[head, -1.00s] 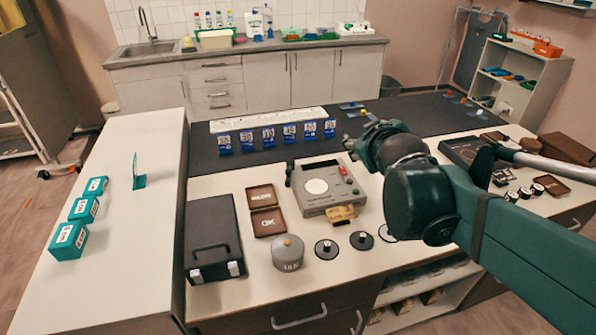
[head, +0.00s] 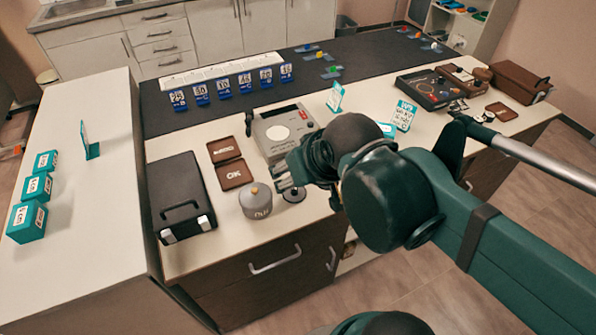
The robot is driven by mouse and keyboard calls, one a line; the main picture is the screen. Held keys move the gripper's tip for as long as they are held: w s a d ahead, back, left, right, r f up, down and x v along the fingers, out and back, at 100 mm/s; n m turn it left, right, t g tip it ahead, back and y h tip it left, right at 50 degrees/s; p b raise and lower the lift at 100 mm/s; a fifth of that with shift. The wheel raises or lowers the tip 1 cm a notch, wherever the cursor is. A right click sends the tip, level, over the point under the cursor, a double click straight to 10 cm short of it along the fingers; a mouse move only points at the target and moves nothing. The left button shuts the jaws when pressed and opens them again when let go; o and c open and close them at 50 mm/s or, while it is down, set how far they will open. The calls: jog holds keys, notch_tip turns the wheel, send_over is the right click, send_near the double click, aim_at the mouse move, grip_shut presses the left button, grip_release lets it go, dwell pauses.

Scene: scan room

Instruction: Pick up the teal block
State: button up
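Three teal blocks with white labels stand in a row on the white counter at the left: a far one (head: 46,161), a middle one (head: 37,187) and a near one (head: 27,222). Another teal and white piece (head: 387,129) shows behind my arm, partly hidden, so I cannot tell its shape. My gripper (head: 284,178) is over the bench near the grey scale (head: 268,139) and the grey lidded weight (head: 255,200), far right of the three blocks. It looks empty, but its fingers are too small and overlapped to judge their opening.
A teal card stand (head: 91,143) stands right of the blocks. A black case (head: 181,197) and two brown trays, one marked OK (head: 234,174), lie between the counter and my gripper. Blue number cards (head: 223,88) line the dark mat. The left counter is mostly clear.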

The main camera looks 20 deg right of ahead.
jog(key=shift+o, duration=0.3)
jog(key=o, duration=0.7)
